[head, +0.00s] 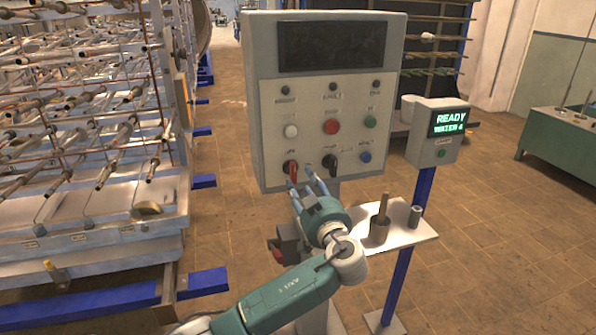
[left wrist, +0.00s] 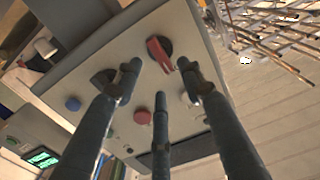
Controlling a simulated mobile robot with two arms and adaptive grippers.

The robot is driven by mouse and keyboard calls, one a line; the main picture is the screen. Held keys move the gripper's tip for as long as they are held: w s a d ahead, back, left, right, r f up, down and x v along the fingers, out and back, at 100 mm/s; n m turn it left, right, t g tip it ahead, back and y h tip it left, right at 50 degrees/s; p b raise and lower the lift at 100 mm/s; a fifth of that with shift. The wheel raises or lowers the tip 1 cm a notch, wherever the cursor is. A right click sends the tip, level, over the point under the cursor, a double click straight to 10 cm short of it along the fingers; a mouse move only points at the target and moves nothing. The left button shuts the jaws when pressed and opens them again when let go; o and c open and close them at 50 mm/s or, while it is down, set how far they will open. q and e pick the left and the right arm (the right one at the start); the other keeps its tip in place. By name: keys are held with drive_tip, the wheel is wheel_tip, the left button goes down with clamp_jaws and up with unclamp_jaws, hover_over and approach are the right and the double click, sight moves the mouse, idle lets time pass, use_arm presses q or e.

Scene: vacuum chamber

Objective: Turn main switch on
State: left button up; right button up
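The grey control panel (head: 272,100) stands upright in front of me. A red-handled rotary switch (head: 292,170) is at its lower left; its label is too small to read. In the left wrist view the red handle (left wrist: 160,52) sits on a dark round base, standing slanted. My left gripper (head: 310,178) is just in front of the panel's lower edge, close to the red switch. Its three fingers are spread (left wrist: 160,88), with nothing held between them. The red handle shows in the gap between the outer fingers; I cannot tell whether any finger touches it. My right gripper is out of view.
A black rotary switch (head: 331,164) is right of the red one, with a blue button (head: 365,157) beyond it. A red button (head: 331,126) is above. A small box with a lit display (head: 450,122) and a shelf (head: 412,236) stand to the right. A metal rack fills the left.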

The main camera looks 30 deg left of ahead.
sight(296, 173)
use_arm(q)
drive_tip(key=p+x, duration=0.1)
drive_tip(key=x, duration=0.4)
drive_tip(key=shift+w+a, duration=0.25)
drive_tip(key=shift+f, duration=0.1)
clamp_jaws()
